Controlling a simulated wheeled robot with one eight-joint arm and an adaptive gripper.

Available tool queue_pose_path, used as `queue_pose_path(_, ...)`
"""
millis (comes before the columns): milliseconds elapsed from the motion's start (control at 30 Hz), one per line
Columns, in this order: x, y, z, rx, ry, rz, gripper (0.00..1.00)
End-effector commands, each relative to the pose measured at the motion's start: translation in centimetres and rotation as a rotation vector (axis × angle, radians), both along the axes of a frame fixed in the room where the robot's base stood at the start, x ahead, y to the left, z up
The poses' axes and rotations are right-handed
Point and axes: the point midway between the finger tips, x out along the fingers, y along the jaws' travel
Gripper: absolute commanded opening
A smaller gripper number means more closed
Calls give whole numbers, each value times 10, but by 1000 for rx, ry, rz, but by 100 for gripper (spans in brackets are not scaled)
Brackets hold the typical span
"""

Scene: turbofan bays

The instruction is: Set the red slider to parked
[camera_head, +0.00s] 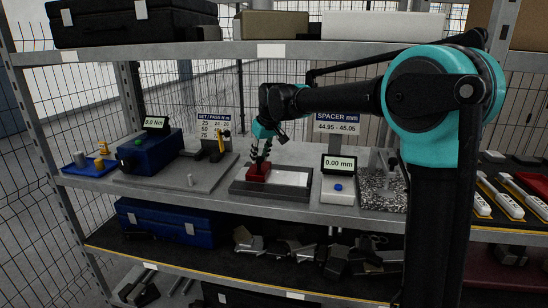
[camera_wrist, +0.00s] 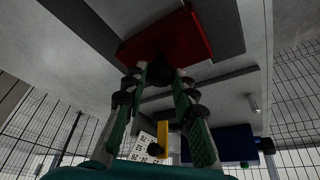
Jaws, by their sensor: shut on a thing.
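The red slider (camera_head: 257,173) is a red block on a dark base (camera_head: 240,188) on the middle shelf. It sits at the left part of that base, with a pale plate (camera_head: 290,178) to its right. My gripper (camera_head: 260,162) comes down on the slider from above. In the wrist view the red slider (camera_wrist: 195,30) is large at the top, and my gripper (camera_wrist: 162,74) has both fingertips at a dark part of it. The fingers are shut on it. The contact itself is dark and partly hidden. I cannot read any parked mark.
A white readout box (camera_head: 338,189) showing 0.00 mm stands right of the base, with a speckled block (camera_head: 380,190) beyond. A blue unit (camera_head: 150,152) and blue tray (camera_head: 90,168) are at left. The upper shelf (camera_head: 220,50) spans above my gripper.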

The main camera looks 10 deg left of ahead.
Motion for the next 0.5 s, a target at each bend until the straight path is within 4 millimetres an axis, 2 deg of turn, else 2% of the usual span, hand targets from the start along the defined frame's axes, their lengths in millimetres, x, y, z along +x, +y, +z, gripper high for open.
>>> queue_pose_path(300, 0, 6, 1, 7, -2, 2, 0)
queue_pose_path(333, 0, 6, 1, 7, -2, 2, 29)
queue_pose_path(500, 0, 5, 1, 5, -2, 1, 48)
